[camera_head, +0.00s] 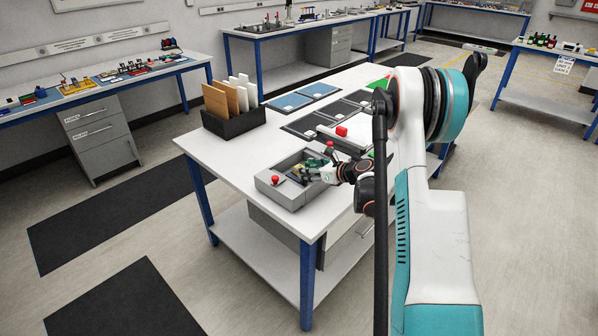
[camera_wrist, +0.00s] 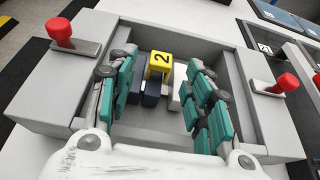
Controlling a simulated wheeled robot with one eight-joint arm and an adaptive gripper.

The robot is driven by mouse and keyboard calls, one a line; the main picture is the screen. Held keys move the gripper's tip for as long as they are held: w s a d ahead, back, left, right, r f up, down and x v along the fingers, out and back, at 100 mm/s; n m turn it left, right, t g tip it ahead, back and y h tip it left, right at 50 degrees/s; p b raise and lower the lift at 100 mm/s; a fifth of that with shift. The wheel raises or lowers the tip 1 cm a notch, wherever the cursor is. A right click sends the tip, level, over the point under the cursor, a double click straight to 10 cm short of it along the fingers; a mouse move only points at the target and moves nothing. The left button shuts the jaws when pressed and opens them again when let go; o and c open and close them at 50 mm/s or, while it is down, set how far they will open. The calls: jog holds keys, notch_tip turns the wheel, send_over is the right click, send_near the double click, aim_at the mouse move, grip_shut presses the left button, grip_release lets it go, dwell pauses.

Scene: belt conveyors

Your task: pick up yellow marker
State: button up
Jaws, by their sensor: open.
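The yellow marker (camera_wrist: 158,64), a block with a black 2 on it, stands inside a grey open-topped box (camera_wrist: 185,28) on the white table. My gripper (camera_wrist: 160,85) is open, with its green-padded fingers reaching into the box on the left and right of the marker. I see a gap between the marker and each finger, and no contact.
Dark blue blocks (camera_wrist: 152,92) and a pale block (camera_wrist: 175,101) sit right by the marker. Red knobs (camera_wrist: 60,30) and (camera_wrist: 287,82) stick up on the box's two ends. A black holder with upright panels (camera_head: 234,122) stands behind the box; blue trays (camera_head: 291,102) lie farther back.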

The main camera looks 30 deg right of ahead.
jog(key=b+x, duration=0.1)
jog(key=x, duration=0.3)
jog(key=shift+r, duration=0.1)
jog(key=shift+d, duration=0.1)
jog(key=shift+c, duration=0.6)
jog(key=c, duration=0.8)
jog(key=shift+o, duration=0.2)
jog(key=shift+r, duration=0.15)
